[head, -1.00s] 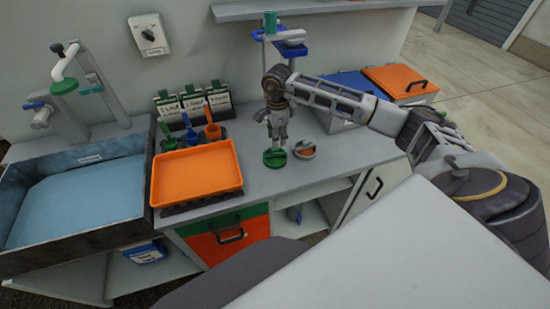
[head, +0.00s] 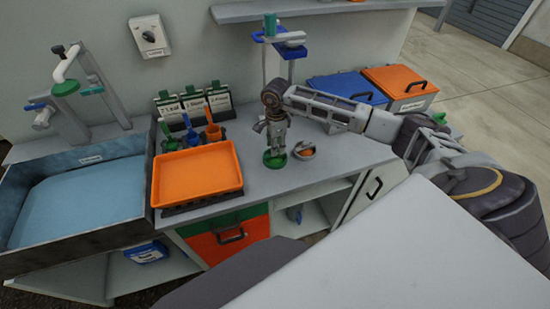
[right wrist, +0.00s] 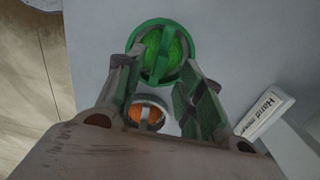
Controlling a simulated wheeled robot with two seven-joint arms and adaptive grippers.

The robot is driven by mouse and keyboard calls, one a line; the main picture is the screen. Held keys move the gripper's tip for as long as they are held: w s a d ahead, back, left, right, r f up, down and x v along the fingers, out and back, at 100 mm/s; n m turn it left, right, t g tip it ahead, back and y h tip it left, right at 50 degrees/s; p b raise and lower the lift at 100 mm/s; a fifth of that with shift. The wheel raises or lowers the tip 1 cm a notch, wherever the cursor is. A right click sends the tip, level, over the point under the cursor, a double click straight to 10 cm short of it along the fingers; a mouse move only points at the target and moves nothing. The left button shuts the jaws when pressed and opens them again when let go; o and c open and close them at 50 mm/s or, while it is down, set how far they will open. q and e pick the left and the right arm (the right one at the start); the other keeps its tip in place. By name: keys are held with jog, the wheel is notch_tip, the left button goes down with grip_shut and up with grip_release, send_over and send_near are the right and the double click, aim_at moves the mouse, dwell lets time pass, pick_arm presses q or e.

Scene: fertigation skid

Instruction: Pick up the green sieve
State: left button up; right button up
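The green sieve (head: 274,162) is a round green piece on the grey counter, with a bar across its middle. It also shows in the right wrist view (right wrist: 163,48), at the top centre. My right gripper (head: 275,147) points down directly over it and partly hides it. In the right wrist view my gripper's fingers (right wrist: 160,72) are spread, one on each side of the sieve's near part. I cannot tell whether they touch it. My left gripper is not in view.
An orange sieve (head: 305,152) stands close to the right of the green one. An orange tray (head: 197,174) is to the left, with a sink (head: 75,158) beyond it. A blue-and-white stand (head: 286,48) rises behind. Lidded boxes (head: 400,82) stand at back right.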

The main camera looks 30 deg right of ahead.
aim_at(278, 162)
jog(key=f, duration=0.2)
jog(key=shift+a+f+p, duration=0.2)
jog(key=shift+f+p, duration=0.1)
jog(key=shift+f, duration=0.6)
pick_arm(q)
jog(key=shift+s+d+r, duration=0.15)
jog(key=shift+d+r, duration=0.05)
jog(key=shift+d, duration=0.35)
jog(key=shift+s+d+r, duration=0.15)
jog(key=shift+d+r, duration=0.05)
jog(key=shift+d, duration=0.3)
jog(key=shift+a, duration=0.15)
pick_arm(e)
jog(key=shift+c, duration=0.7)
jog(key=c, duration=0.5)
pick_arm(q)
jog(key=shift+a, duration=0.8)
pick_arm(e)
grip_shut()
